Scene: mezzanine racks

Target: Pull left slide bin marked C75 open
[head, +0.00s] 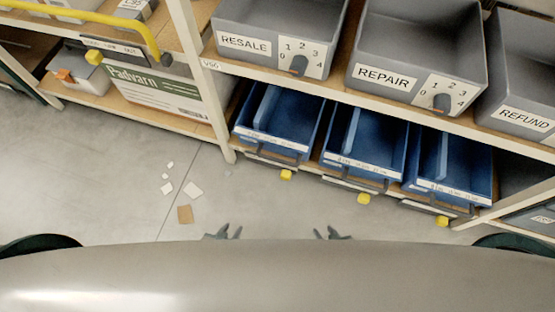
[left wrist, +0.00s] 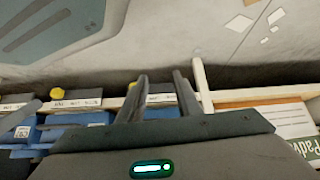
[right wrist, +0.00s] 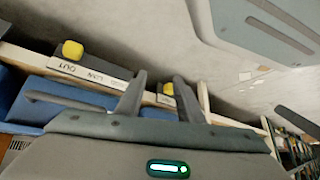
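Three blue slide bins sit on the low rack shelf in the head view: a left one (head: 292,110), a middle one (head: 370,135) and a right one (head: 450,160). Each has a front label strip, a dark handle bar and a yellow piece below its front. The labels are too small to read, so I cannot tell which is C75. My left gripper (head: 230,232) is open and empty, apart from the bins, over the floor. My right gripper (head: 327,232) is open and empty to its right. Blue bins also show in the left wrist view (left wrist: 78,118) and right wrist view (right wrist: 75,90).
Grey bins marked RESALE (head: 245,42), REPAIR (head: 384,77) and REFUND (head: 525,120) stand on the shelf above. A rack post (head: 205,85) stands left of the blue bins. A Padvarn box (head: 150,90) is further left. Paper scraps (head: 193,190) lie on otherwise clear floor.

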